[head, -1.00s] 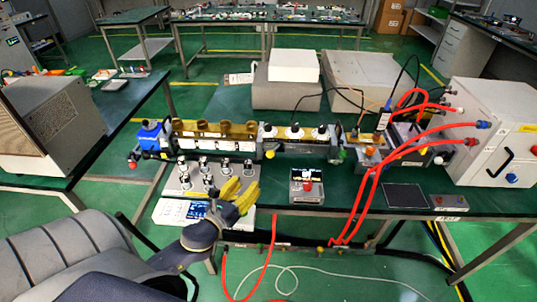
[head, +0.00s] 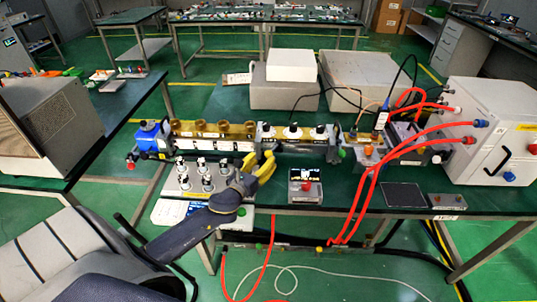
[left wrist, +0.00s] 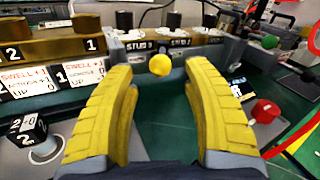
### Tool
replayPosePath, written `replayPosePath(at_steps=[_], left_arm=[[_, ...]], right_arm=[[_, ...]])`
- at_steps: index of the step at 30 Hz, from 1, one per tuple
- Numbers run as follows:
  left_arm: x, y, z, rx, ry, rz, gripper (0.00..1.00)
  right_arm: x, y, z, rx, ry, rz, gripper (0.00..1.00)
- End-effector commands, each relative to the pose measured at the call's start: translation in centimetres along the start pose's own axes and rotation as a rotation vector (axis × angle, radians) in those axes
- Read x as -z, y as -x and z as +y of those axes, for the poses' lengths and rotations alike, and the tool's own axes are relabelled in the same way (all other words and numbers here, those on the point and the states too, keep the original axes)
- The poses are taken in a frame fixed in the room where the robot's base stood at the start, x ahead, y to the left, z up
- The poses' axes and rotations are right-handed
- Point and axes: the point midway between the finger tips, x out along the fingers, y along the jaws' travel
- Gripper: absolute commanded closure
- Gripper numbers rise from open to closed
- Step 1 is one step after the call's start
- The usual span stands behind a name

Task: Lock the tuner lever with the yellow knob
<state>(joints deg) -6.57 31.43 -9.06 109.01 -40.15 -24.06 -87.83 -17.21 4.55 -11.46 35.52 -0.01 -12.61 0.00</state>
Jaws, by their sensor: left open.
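The yellow knob (left wrist: 160,65) is a small round ball at the front of the tuner (left wrist: 190,42), which is marked with stub labels and carries dark knobs. In the left wrist view the knob shows between and beyond my two yellow fingertips, with no visible contact. The tuner (head: 293,140) stands at the middle of the bench in the head view; there the yellow knob is hard to tell from my fingers. My left gripper (head: 268,164) is open and empty in front of the tuner's left end. The lever itself is not clearly visible. My right gripper is not in view.
A brass section with labelled cards (head: 215,135) adjoins the tuner on the left. A plate with several black-and-white knobs (head: 205,178) lies beside my left arm. A small box with a red button (head: 306,186) is just right of my gripper. Red cables (head: 375,190) run farther right.

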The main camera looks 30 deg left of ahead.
Motion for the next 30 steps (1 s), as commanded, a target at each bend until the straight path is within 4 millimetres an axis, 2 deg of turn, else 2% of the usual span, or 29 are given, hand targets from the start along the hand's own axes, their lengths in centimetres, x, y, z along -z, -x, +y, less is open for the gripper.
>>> replayPosePath(at_steps=[6,12,26,30], left_arm=[[-0.1,-2.7,0.0,0.000,-0.001,-0.001,0.50],[0.0,-4.1,0.0,0.000,0.000,0.000,0.50],[0.0,-4.6,0.0,0.001,0.000,0.000,0.50],[0.0,-4.6,0.0,0.000,0.000,0.000,0.63]], right_arm=[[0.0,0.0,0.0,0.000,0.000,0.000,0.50],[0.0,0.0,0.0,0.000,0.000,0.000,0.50],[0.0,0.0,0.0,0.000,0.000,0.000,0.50],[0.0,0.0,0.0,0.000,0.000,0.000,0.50]])
